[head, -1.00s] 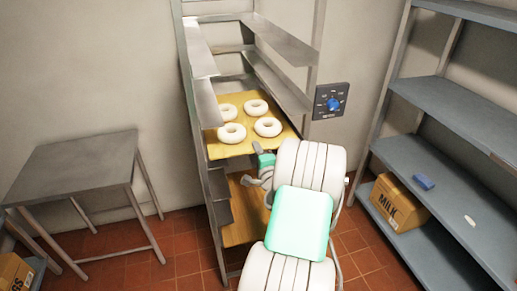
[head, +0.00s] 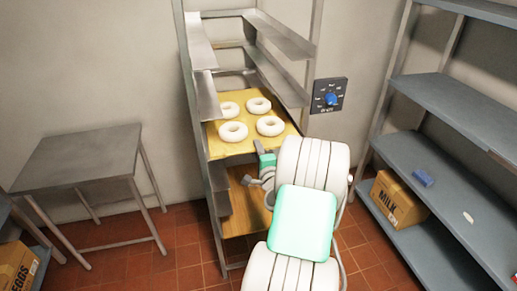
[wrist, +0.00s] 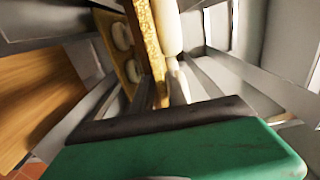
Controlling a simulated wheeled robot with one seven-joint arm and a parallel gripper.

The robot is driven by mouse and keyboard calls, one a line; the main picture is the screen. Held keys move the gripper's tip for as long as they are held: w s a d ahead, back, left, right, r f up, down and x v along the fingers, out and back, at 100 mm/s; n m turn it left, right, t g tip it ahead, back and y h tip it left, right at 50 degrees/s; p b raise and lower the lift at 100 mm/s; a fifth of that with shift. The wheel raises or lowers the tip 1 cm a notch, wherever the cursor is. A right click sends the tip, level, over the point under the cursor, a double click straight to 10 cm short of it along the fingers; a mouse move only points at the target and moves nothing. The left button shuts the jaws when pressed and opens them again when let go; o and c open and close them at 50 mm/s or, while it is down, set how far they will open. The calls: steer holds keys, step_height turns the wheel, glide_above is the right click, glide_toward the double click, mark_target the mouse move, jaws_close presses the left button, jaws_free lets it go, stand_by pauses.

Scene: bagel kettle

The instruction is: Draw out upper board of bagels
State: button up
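The upper board (head: 225,147) is a light wooden sheet lying in the metal rack, with several white ring bagels (head: 233,131) on it. My gripper (head: 254,164) is at the board's front edge, low and right of centre. Its two fingers look spread apart, one pointing up near the edge and the other to the left. In the wrist view, the board's edge (wrist: 148,38) shows as a golden strip beyond the fingers, with bagels (wrist: 122,37) beside it. Whether a finger touches the board cannot be told.
A lower board (head: 238,222) lies under it in the rack. Metal rails (head: 277,76) run along the rack's sides. A grey table (head: 80,155) stands at left with a bare top. A shelf unit (head: 440,165) at right holds a milk box (head: 397,202).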

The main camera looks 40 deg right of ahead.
steer(key=o, duration=0.4)
steer(key=shift+r, duration=0.15)
steer(key=b+v, duration=0.3)
steer(key=v, duration=0.4)
stand_by(0.5)
